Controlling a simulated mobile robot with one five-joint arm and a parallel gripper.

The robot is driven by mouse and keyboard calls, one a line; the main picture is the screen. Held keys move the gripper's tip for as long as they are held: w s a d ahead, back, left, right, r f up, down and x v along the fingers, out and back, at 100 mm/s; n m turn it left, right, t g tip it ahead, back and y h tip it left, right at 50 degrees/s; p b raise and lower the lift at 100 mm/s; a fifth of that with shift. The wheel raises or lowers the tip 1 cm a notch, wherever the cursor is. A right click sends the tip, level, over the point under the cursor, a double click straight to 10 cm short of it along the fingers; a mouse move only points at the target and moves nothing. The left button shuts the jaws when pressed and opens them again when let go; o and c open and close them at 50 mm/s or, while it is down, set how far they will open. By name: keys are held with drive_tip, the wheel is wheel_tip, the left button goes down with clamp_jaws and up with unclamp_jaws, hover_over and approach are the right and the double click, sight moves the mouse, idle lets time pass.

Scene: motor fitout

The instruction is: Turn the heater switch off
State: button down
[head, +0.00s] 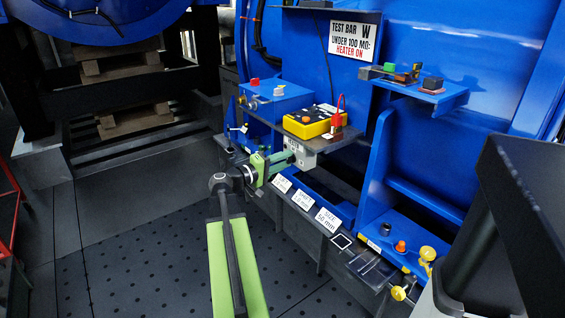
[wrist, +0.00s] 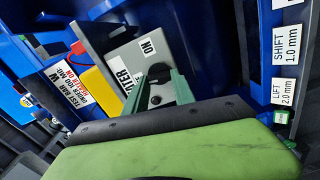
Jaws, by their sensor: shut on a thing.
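The heater switch is a black knob (wrist: 157,74) on a grey box (wrist: 132,54), seen in the wrist view with parts of the words "HEATER" and "ON" beside it. The box (head: 303,155) also shows in the head view, fixed under the front of a blue shelf. My gripper (head: 290,158) reaches it from the left. In the wrist view my gripper's green fingers (wrist: 158,80) are shut on the knob, one on each side. The fingers hide part of the knob and label, so I cannot tell which position it points to.
A yellow tester (head: 307,122) and a red-topped part (head: 338,122) sit on the shelf above the box. A sign (head: 355,38) reads "TEST BAR W, UNDER 100 MΩ: HEATER ON". White labels (head: 327,219) line the lower ledge. The dark floor (head: 120,245) at left is clear.

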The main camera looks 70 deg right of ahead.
drive_tip(key=shift+n, duration=1.2)
drive_tip(key=c, duration=1)
unclamp_jaws()
drive_tip(key=shift+c, duration=0.2)
drive_tip(key=v, duration=1.7)
drive_tip(key=shift+a, duration=0.2)
drive_tip(key=shift+w+f, duration=0.1)
drive_tip(key=shift+w, duration=0.05)
